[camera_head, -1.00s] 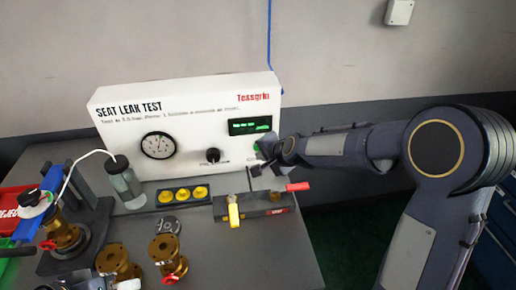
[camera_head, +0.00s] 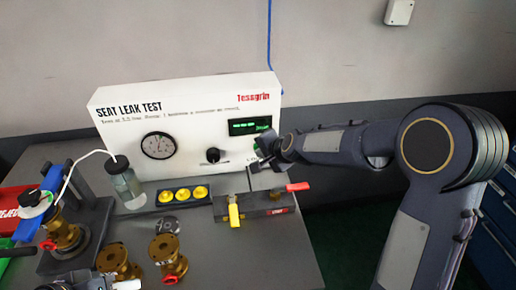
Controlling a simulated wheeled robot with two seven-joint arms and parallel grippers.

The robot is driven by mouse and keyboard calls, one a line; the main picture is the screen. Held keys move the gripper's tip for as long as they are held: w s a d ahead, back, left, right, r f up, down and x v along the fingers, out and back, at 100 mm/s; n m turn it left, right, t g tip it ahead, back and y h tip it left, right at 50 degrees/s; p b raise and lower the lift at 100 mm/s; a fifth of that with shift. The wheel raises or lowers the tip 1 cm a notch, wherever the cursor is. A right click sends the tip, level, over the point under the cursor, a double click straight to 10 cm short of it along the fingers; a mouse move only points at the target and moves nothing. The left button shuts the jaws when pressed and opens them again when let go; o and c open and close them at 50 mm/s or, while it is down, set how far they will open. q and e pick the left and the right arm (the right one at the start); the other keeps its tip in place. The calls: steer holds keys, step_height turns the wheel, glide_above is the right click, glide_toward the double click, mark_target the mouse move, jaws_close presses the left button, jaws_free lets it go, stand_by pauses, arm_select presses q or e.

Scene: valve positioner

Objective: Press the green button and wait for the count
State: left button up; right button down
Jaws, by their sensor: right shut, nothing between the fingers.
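The white seat leak test panel (camera_head: 190,130) stands at the back of the bench. It has a round gauge (camera_head: 158,145), a black knob (camera_head: 213,155) and a lit green display (camera_head: 250,126). A small green spot, likely the green button (camera_head: 257,147), shows just below the display, mostly hidden by my right gripper. My right gripper (camera_head: 257,166) is shut and empty in front of the panel's lower right; I cannot tell whether it touches the button. A small dark piece at the bottom left edge may be part of my left arm; its jaws cannot be made out.
A block with a yellow lever (camera_head: 234,212) and a red lever (camera_head: 298,187) sits below my right gripper. Yellow pieces (camera_head: 183,194) lie in a dark holder. Brass valves (camera_head: 165,250) and a clear bottle (camera_head: 126,184) with a white tube stand at left.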

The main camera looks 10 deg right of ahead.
steer(key=shift+w, duration=0.3)
steer(key=shift+s, duration=0.1)
stand_by(0.4)
steer(key=shift+s, duration=0.75)
steer(key=shift+s, duration=2.5)
